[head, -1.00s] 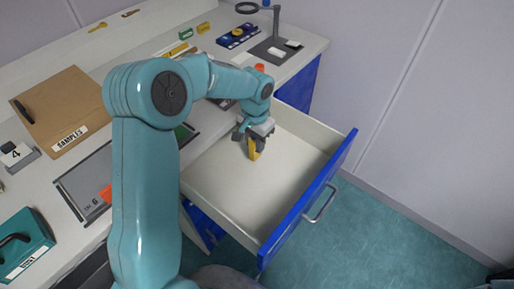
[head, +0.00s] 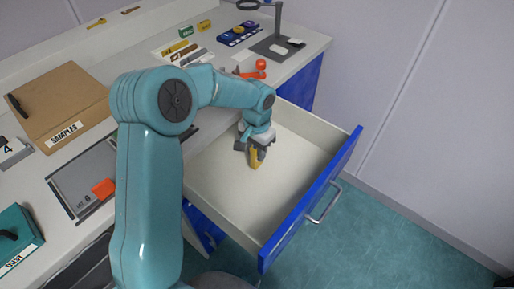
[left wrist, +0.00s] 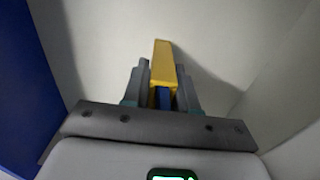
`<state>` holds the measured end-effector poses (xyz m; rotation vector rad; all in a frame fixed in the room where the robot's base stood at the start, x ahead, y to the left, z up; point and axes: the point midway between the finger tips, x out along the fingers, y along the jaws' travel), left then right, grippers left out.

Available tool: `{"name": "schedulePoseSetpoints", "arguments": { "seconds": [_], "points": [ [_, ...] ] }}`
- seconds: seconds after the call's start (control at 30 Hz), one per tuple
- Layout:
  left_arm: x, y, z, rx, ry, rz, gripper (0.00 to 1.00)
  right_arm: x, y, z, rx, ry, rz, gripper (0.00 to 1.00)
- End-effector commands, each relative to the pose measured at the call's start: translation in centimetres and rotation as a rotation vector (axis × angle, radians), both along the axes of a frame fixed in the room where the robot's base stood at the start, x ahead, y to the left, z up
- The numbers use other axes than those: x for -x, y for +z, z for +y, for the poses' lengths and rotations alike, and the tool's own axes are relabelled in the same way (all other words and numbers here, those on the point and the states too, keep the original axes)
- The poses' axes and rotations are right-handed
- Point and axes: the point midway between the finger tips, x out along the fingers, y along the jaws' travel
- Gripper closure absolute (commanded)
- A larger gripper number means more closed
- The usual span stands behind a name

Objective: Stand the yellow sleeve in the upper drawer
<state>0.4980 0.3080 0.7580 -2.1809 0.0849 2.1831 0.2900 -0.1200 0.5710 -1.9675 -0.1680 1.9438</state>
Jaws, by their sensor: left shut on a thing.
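The yellow sleeve (head: 256,157) is between the fingers of my left gripper (head: 252,149), inside the open upper drawer (head: 225,189). In the left wrist view the yellow sleeve (left wrist: 164,62) sticks out past the fingertips of my left gripper (left wrist: 161,88), which are shut on it. A small blue part shows between the fingers below the yellow. The sleeve looks roughly upright in the head view. I cannot tell whether its lower end touches the drawer floor. The drawer is otherwise empty where I can see it. My right gripper is not in view.
The drawer's blue front (head: 308,203) with its handle (head: 325,203) stands out over the teal floor. The bench above holds a samples box (head: 62,108), a grey tray with an orange piece (head: 103,188), and a magnifier stand (head: 277,40). Free drawer floor lies around the gripper.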

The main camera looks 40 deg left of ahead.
Motion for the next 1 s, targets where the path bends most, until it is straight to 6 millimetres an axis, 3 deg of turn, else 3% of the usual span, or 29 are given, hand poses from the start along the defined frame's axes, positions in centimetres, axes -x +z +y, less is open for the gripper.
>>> {"name": "schedulePoseSetpoints", "arguments": {
  "seconds": [0.17, 1.0],
  "points": [
    [0.0, -1.6, 0.0, 0.0, 0.0, -0.001, 1.0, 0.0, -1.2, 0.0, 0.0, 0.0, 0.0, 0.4],
    [0.0, -2.4, 0.0, 0.0, 0.0, -0.001, 1.0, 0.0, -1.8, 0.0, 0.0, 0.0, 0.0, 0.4]
  ]
}}
